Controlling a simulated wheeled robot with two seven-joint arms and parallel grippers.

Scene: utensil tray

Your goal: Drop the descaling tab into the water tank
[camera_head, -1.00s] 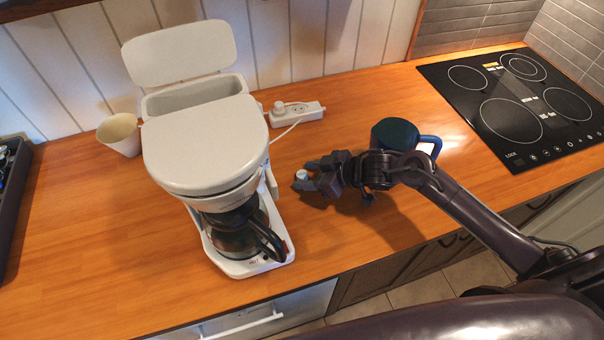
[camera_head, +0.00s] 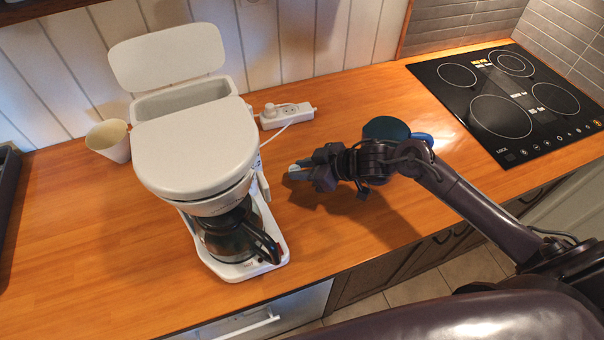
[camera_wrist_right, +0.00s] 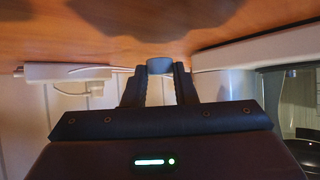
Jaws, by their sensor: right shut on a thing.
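The descaling tab is a small pale round piece (camera_head: 294,168), mostly covered by my right gripper (camera_head: 300,172). In the right wrist view the tab (camera_wrist_right: 160,65) is a grey-blue disc between the two fingertips (camera_wrist_right: 160,72), which are shut on it. The tab is at or just above the counter; I cannot tell whether it still touches. The water tank (camera_head: 186,100) is the open white compartment at the back of the coffee maker (camera_head: 195,150), left of my gripper. Its lid (camera_head: 167,57) stands up behind it. My left gripper is out of view.
A glass carafe (camera_head: 230,235) sits in the coffee maker. A power strip (camera_head: 288,116) with a cord lies behind my gripper. A blue mug (camera_head: 387,128) stands behind my right wrist. A beige cup (camera_head: 109,140) is at the left, a black cooktop (camera_head: 500,105) at the right.

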